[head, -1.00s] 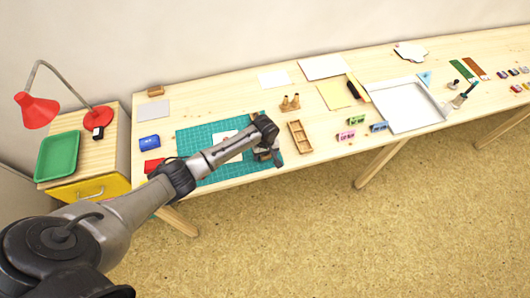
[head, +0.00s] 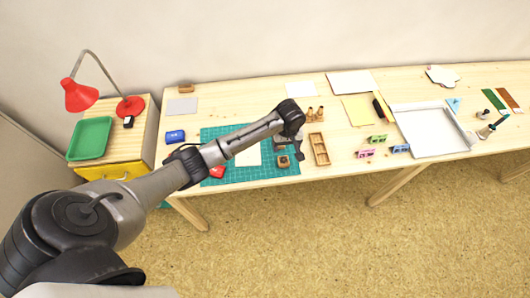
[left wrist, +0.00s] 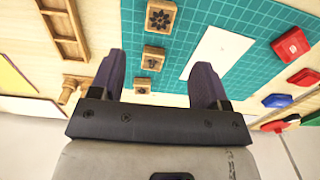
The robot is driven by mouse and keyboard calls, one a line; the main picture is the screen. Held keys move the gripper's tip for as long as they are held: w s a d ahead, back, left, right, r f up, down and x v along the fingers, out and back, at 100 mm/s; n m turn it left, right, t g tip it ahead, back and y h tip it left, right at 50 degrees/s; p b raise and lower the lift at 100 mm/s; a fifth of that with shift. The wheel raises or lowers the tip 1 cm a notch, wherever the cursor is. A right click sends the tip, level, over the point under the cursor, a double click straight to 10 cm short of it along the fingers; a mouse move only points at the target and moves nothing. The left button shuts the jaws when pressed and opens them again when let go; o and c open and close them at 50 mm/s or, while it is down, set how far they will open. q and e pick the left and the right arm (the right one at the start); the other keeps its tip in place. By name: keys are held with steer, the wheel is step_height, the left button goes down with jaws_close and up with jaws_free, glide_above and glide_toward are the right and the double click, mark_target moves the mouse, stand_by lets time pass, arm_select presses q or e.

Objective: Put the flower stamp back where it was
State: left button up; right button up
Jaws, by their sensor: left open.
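The flower stamp (left wrist: 160,16), a small wooden block with a dark flower on its upper face, sits on the green cutting mat (left wrist: 255,20) at the top of the left wrist view. In the head view it stands near the mat's front right corner (head: 283,161). Two more wooden stamps (left wrist: 153,58) (left wrist: 142,85) line up behind it towards the wall. My left gripper (left wrist: 160,82) is open and empty, with its fingers apart from the flower stamp. In the head view the left gripper (head: 291,146) is over the mat's right side, behind the flower stamp. My right gripper is not in view.
White paper (head: 249,156) lies on the mat. A wooden compartment tray (head: 320,150) and wooden pegs (head: 315,114) stand to the right. The front table edge is close.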

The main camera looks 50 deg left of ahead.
arm_select(q)
steer(key=s+d+f+m+t, duration=0.1)
steer(key=s+d+f+m, duration=0.3)
steer(key=s, duration=0.4)
steer(key=s+d+f+m, duration=0.1)
steer(key=s+d+m, duration=0.2)
steer(key=s+d, duration=0.35)
steer(key=s+r+m+t, duration=0.1)
steer(key=s+r+m, duration=0.2)
steer(key=s, duration=0.5)
steer(key=s+d+r+m+t, duration=0.1)
steer(key=s+r+m, duration=0.2)
steer(key=s, duration=0.6)
steer(key=shift+s+t, duration=0.2)
steer(key=shift+t, duration=0.1)
steer(key=shift+r, duration=0.1)
